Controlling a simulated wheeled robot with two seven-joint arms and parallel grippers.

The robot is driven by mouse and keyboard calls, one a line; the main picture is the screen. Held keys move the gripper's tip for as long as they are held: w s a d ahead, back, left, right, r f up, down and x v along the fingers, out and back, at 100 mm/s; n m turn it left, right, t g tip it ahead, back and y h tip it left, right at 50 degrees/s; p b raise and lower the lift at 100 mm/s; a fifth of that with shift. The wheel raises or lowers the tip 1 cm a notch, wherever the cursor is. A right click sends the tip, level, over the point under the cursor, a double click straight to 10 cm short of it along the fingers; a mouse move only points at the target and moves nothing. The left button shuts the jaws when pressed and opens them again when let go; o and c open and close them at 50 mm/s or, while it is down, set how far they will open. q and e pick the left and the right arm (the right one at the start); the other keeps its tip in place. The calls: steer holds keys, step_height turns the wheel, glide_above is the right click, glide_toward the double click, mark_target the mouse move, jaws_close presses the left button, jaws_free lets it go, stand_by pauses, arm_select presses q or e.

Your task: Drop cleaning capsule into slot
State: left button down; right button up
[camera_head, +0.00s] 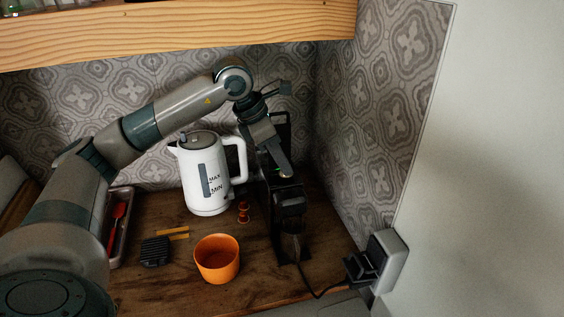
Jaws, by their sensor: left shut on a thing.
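My left gripper (284,170) is over the top of the black coffee machine (289,208), pointing down, its fingers shut. A tiny bright spot shows at its fingertips, but what it holds is too small and hidden to make out. The machine's slot is hidden behind the gripper, and I cannot tell whether the fingers touch the machine. Small orange-brown capsules (243,212) stand on the counter left of the machine. My right gripper is not in view.
A white kettle (204,178) stands close left of the machine. An orange cup (217,260) is in front, with a dark ribbed block (155,252) beside it. A cord runs to a plug at the right wall. A wooden shelf (180,30) overhangs the counter.

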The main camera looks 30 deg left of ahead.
mark_target(280, 173)
arm_select(q)
steer(key=f, duration=0.1)
steer(key=s+f, duration=0.1)
steer(key=f, duration=0.1)
steer(key=shift+d+g, duration=0.1)
steer(key=shift+g, duration=0.2)
steer(key=c, duration=1.6)
jaws_free()
steer(key=shift+w+a+f, duration=0.1)
steer(key=shift+w+a, duration=0.05)
steer(key=shift+a, duration=0.25)
steer(key=shift+w, duration=0.1)
steer(key=shift+r, duration=0.2)
